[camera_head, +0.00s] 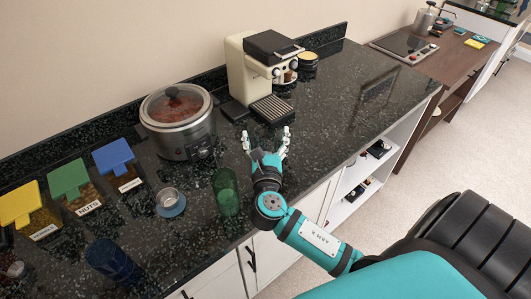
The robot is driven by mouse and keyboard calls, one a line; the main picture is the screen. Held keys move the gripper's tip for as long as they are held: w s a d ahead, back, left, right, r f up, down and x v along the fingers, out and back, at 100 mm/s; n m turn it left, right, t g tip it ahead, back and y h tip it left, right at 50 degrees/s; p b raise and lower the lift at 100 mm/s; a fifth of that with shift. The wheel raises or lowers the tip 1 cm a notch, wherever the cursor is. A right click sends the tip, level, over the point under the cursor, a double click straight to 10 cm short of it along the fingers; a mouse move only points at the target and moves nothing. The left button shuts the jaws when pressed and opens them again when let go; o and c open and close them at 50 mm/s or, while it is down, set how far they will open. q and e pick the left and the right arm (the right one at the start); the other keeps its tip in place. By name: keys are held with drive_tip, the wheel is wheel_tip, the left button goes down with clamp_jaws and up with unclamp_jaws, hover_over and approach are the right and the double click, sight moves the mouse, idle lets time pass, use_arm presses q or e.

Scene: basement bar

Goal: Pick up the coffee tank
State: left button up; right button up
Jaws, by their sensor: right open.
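A cream coffee machine (238,66) with a black top stands at the back of the dark counter. A black drip tray (272,110) lies in front of it and a flat black piece (234,110) lies at its left. A small black container with a yellow top (307,60) stands just right of the machine. I cannot tell for sure which of these is the coffee tank. My right gripper (266,138) is open and empty, over the counter in front of the drip tray, fingers pointing toward the machine. My left gripper is out of view.
A slow cooker (180,138) stands left of the gripper. A green glass (226,192) is close to my right wrist. The counter (345,90) is clear at right.

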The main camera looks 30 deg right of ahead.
drive_tip(key=c, duration=1.7)
clamp_jaws()
drive_tip(key=shift+r, duration=0.15)
